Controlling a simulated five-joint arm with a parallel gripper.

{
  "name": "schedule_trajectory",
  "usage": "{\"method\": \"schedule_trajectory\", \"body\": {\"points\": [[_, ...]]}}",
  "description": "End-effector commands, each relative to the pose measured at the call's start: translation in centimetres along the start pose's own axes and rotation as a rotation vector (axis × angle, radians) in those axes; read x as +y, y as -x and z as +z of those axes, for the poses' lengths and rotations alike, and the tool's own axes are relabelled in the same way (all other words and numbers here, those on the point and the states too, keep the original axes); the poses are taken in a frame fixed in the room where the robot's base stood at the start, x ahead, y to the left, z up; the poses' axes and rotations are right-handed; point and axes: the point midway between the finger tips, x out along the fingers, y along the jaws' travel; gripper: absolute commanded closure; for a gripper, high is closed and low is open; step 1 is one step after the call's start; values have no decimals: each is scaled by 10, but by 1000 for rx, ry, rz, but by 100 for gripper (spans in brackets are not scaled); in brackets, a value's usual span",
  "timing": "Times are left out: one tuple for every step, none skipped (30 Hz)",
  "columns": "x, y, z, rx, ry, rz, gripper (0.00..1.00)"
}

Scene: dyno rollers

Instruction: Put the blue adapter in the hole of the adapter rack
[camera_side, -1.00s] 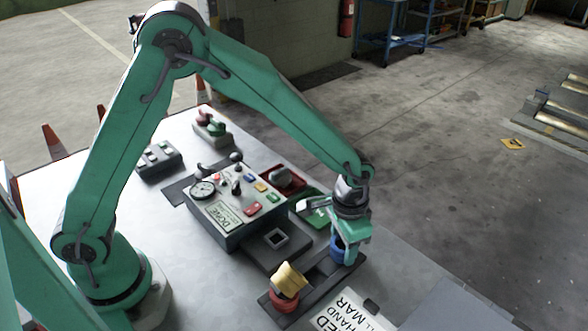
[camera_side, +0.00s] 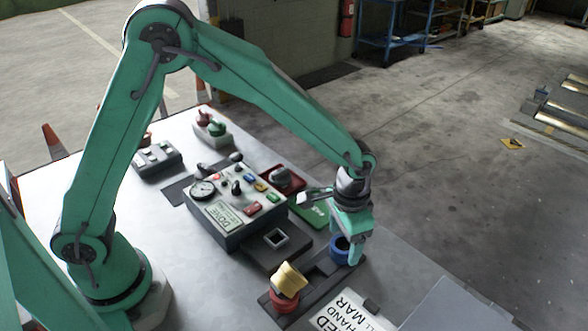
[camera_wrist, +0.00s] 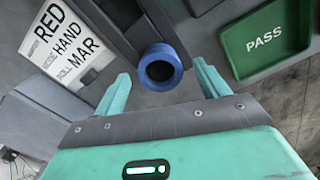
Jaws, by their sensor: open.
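The blue adapter (camera_side: 340,249) is a short ring with a dark opening. It stands at the far end of the dark adapter rack (camera_side: 318,279); whether it is fully seated in a hole I cannot tell. In the wrist view the blue adapter (camera_wrist: 160,69) lies just ahead of and between my fingertips, at the end of the dark rack strip (camera_wrist: 112,28). My gripper (camera_wrist: 161,73) is open and holds nothing, with a visible gap on each side of the adapter. In the side view my gripper (camera_side: 350,238) is just above and around it, partly hiding it.
A yellow adapter (camera_side: 290,276) tilts above a red one (camera_side: 284,301) at the rack's near end. A block with a square opening (camera_side: 274,239) and the control box (camera_side: 236,206) stand left. The green PASS tray (camera_wrist: 265,38) is close by. A lettered card (camera_wrist: 62,45) lies flat.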

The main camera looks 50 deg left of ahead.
Motion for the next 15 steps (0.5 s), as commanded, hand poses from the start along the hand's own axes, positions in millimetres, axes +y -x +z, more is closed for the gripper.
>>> {"method": "schedule_trajectory", "body": {"points": [[0, 7, -1, 4, 0, 0, 26], [0, 11, -1, 4, 0, 0, 26], [0, 17, -1, 4, 0, 0, 26], [0, 21, -1, 4, 0, 0, 26], [0, 25, 0, 3, 0, 0, 26], [0, 30, 0, 4, 0, 0, 26], [0, 34, 0, 4, 0, 0, 26], [0, 37, 0, 3, 0, 0, 26], [0, 41, -1, 3, 0, 0, 26], [0, 44, -1, 3, 0, 0, 26], [0, 47, -1, 3, 0, 0, 26], [0, 50, 0, 2, 0, 0, 26], [0, 52, 0, 2, 0, 0, 26], [0, 53, 0, 2, 0, 0, 26], [0, 54, 0, 2, 0, 0, 26]]}}
